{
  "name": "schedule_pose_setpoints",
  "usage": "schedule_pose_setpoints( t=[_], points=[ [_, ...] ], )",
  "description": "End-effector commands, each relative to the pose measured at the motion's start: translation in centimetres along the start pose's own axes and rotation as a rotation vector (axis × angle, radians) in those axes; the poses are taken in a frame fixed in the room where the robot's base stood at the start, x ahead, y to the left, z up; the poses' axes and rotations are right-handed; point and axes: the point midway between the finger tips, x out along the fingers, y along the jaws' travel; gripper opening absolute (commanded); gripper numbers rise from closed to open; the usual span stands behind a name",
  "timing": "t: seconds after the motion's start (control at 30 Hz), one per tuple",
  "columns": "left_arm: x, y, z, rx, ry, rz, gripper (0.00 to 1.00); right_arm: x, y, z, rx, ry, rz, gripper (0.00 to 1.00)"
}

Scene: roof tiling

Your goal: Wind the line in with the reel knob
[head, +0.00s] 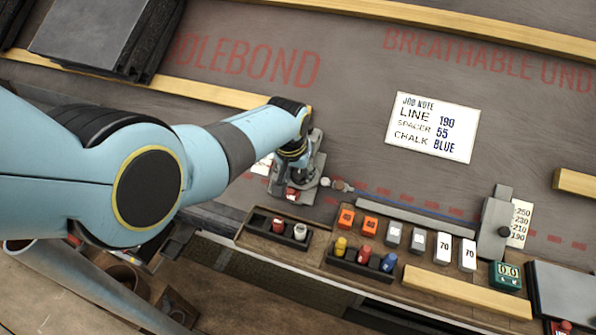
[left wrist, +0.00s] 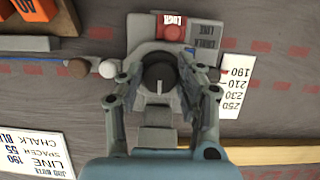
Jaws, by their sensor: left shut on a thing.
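The grey reel unit (head: 312,187) sits on the dark roof underlay, mostly behind my left gripper (head: 293,172) in the head view. In the left wrist view, the round black reel knob (left wrist: 159,72) with a pale mark lies between the fingers of my left gripper (left wrist: 160,88). The fingers are closed on the knob from both sides. A red lock button (left wrist: 172,33) and a label are on the reel body beyond the knob. A white ball (left wrist: 107,68) and a brown piece (left wrist: 78,68) are beside the reel. My right gripper is not in view.
A job note (head: 432,127) reads line 190, spacer 55, chalk blue. A grey sliding gauge (head: 493,230) stands at the right. Dark tiles (head: 90,35) are stacked at upper left. The underlay around the note is clear.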

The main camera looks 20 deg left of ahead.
Motion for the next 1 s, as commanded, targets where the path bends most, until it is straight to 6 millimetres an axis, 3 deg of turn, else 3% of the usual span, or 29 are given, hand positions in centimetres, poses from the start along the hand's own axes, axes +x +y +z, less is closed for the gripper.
schedule_pose_setpoints(
  t=[0.2,0.23,0.4,0.77,1.0],
  points=[
    [0.0,0.0,0.0,-0.001,0.000,0.000,0.03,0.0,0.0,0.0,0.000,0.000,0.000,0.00],
    [0.0,0.0,0.0,-0.001,0.000,0.000,0.38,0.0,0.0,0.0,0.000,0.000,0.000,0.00],
    [0.0,0.0,0.0,-0.001,0.000,0.000,0.57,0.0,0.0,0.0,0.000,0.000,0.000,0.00],
    [-0.3,0.0,-0.1,-0.002,0.003,0.001,0.57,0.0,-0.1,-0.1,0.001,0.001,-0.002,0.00],
    [-2.6,0.0,0.1,-0.002,0.003,0.001,0.57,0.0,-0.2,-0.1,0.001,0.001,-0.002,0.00]
  ],
)
